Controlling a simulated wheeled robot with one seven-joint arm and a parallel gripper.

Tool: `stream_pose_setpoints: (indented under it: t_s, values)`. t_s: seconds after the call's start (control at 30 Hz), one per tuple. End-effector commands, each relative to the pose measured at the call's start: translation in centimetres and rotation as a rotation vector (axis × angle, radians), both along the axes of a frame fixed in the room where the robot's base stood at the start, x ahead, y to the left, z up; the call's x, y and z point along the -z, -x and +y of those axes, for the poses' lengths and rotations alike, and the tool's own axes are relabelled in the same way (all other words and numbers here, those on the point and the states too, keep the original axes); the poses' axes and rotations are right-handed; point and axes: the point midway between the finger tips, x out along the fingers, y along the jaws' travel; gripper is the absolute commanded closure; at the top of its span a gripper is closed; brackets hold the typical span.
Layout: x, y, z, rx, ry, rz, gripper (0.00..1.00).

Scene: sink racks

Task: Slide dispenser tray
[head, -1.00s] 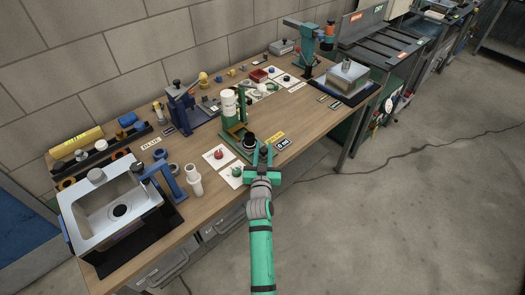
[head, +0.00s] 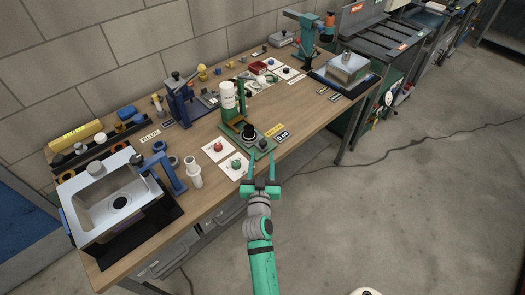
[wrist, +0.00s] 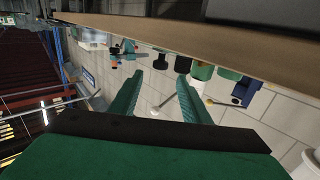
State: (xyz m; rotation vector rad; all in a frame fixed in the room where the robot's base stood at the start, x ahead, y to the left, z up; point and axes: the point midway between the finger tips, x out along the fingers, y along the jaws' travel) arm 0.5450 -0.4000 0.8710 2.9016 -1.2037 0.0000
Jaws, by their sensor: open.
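The dispenser (head: 229,95) is a green stand with a white bottle on top, standing upright near the middle of the bench. A dark round piece (head: 248,131) sits at the front of its green base (head: 262,149), low down and towards me. I cannot tell the tray's exact outline or how far it is slid. My gripper (head: 260,156) is open and empty, just in front of the base at the bench's front edge, with its fingers pointing at it. In the wrist view the two green fingers (wrist: 164,72) are spread apart with nothing between them.
The wooden bench edge (wrist: 190,38) crosses the top of the wrist view. Cards with a red knob (head: 218,147) and a green knob (head: 236,163) lie left of my gripper. White cups (head: 192,168) and a metal sink (head: 112,196) stand further left. The floor on the right is clear.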

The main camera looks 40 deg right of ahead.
Motion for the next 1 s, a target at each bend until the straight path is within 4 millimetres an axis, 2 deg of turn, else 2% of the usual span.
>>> stream_pose_setpoints:
  t_s: [0.2, 0.53, 0.7, 1.0]
  values:
    - [0.1, 1.4, 1.3, 0.001, -0.001, 0.002, 0.57]
    - [0.0, 1.5, 1.5, 0.001, 0.0, 0.0, 0.57]
    - [0.4, 1.9, 1.1, 0.004, -0.038, -0.018, 0.98]
    - [3.4, 5.0, -1.0, 0.005, -0.391, -0.213, 1.0]
